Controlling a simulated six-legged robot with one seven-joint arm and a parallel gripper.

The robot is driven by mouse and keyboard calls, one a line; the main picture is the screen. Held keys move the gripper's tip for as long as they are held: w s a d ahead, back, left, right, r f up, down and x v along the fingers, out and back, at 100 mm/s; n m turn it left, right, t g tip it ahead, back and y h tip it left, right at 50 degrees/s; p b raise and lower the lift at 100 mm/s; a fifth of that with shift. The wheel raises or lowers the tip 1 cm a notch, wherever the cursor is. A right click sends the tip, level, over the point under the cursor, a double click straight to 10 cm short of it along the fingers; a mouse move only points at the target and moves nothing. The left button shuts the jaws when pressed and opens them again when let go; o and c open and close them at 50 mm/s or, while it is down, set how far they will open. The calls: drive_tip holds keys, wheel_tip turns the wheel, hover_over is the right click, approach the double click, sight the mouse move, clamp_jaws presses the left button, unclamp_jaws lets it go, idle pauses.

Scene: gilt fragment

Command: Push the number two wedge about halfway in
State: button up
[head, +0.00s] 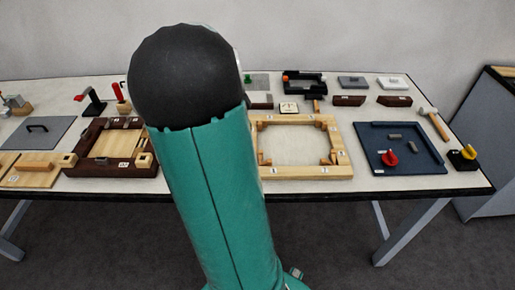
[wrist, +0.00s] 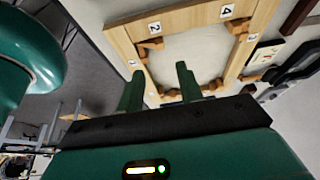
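A pale wooden frame (head: 305,172) lies on the table right of my arm in the head view; it also shows in the wrist view (wrist: 190,18). Small brown wedges sit at its inner corners. In the wrist view the wedge (wrist: 151,44) by the "2" label (wrist: 155,27) is at the upper left inner corner. How far in it sits is too small to tell. My gripper (wrist: 159,86) is open, its two green fingers apart with nothing between them, pointing toward the frame and below this wedge in the picture. In the head view my arm hides the gripper.
A blue tray (head: 400,163) with a red piece lies to the right, near a hammer (head: 433,122). Several small blocks and trays stand at the back.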

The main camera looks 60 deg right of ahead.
sight(260, 151)
drive_tip(key=x, duration=1)
drive_tip(key=shift+f, duration=0.35)
clamp_jaws()
